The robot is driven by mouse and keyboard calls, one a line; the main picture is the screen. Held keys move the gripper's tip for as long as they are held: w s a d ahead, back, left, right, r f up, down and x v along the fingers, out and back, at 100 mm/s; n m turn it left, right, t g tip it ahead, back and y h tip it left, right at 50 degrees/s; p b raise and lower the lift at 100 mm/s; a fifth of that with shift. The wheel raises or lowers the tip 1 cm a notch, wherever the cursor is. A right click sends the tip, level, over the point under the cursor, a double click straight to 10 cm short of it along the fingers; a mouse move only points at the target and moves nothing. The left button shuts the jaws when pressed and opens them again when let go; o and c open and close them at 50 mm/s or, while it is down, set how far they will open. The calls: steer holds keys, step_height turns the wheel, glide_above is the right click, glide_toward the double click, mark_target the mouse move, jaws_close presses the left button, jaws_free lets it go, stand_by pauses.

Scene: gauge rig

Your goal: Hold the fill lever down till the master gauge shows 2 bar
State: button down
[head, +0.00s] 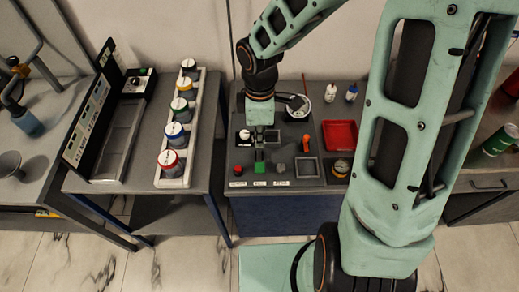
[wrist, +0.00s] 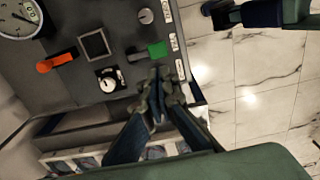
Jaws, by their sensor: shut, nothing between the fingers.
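The fill lever has a green handle (wrist: 157,50) and stands on the dark rig panel, beside a white label. It also shows in the head view (head: 259,167), just in front of my gripper. My gripper (wrist: 160,76) is shut and empty, its tips right beside the green handle. I cannot tell whether they touch it. A large white dial (wrist: 18,18), likely the master gauge, is cut off at the wrist view's upper left corner.
An orange handle (wrist: 56,62), a square frame (wrist: 93,43), a small white dial (wrist: 108,82) and a grey knob (wrist: 145,16) share the panel. A red button (head: 238,170) is left of the lever. A red tray (head: 340,135) and a smaller gauge (head: 341,167) lie right.

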mark_target(260, 170)
step_height(260, 170, down, 13)
steer(key=shift+f+b, duration=0.1)
steer(key=shift+b, duration=0.75)
steer(key=shift+s+f+b, duration=0.2)
steer(key=shift+f+b, duration=0.35)
steer(key=shift+b, duration=0.05)
steer(key=shift+s+f+b, duration=0.15)
steer(key=shift+f+b, duration=0.4)
steer(key=shift+b, duration=0.05)
steer(key=shift+r, duration=0.3)
stand_by(3.7)
steer(key=shift+r+p, duration=0.7)
steer(key=shift+p, duration=0.2)
